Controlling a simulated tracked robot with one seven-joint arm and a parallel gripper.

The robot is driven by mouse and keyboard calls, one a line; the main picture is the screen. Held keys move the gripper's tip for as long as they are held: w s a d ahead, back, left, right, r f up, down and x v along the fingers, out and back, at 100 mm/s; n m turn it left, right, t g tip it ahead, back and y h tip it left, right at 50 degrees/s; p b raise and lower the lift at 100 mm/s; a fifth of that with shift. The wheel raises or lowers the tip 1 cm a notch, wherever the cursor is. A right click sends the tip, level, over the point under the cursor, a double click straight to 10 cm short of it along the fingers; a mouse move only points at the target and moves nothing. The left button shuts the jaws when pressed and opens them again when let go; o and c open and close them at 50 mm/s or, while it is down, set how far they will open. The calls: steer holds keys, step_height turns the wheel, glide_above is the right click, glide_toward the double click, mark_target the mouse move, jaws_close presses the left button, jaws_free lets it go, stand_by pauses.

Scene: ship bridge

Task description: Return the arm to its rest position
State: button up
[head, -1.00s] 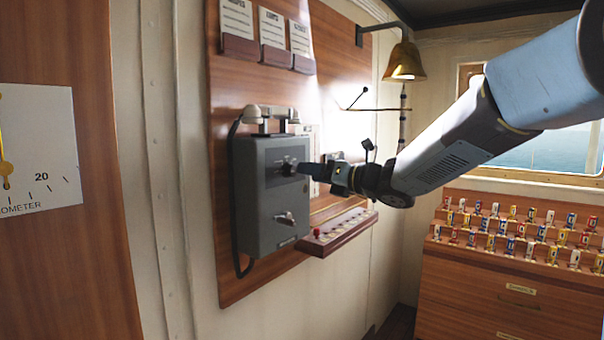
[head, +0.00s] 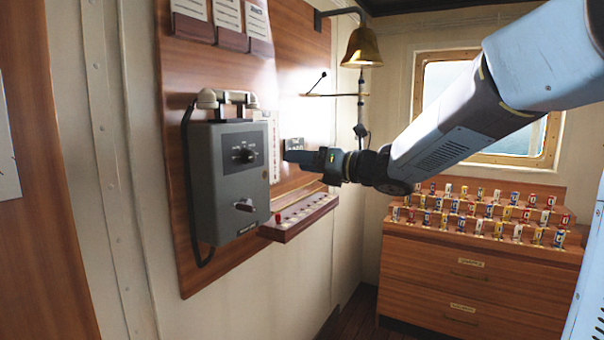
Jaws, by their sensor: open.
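My gripper (head: 292,157) is at the end of my arm, which reaches in from the upper right. The gripper is open and holds nothing that I can see. It points left, in front of the wooden wall board (head: 190,70). In the picture it is just right of the grey wall telephone (head: 230,180) and apart from the phone's dial (head: 243,154). The gap between its fingers is hard to make out from this side. The phone's handset (head: 228,97) rests on top.
A red-brown switch strip (head: 300,216) juts out below my gripper. A brass bell (head: 362,46) hangs above and behind it. A wooden chest (head: 470,290) with rows of small coloured items stands at the right, under a window (head: 435,85). Card holders (head: 230,38) are at the upper left.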

steer(key=s+d+m+t+h, duration=0.3)
steer(key=d+m+t+h, duration=0.3)
steer(key=d+m+h, duration=1.05)
steer(key=s+d+f+m+g, duration=0.65)
steer(key=s+m, duration=0.55)
steer(key=m, duration=0.6)
steer(key=s+f+m+g, duration=0.1)
steer(key=s+f+m, duration=0.2)
steer(key=s, duration=0.3)
steer(key=s+f+m+g+y, duration=0.1)
steer(key=s+f+m+g, duration=0.1)
steer(key=s+f+m, duration=0.2)
steer(key=shift+s+a+f+m, duration=0.2)
steer(key=shift+s+a+m, duration=0.25)
steer(key=shift+s, duration=0.45)
steer(key=shift+d, duration=0.1)
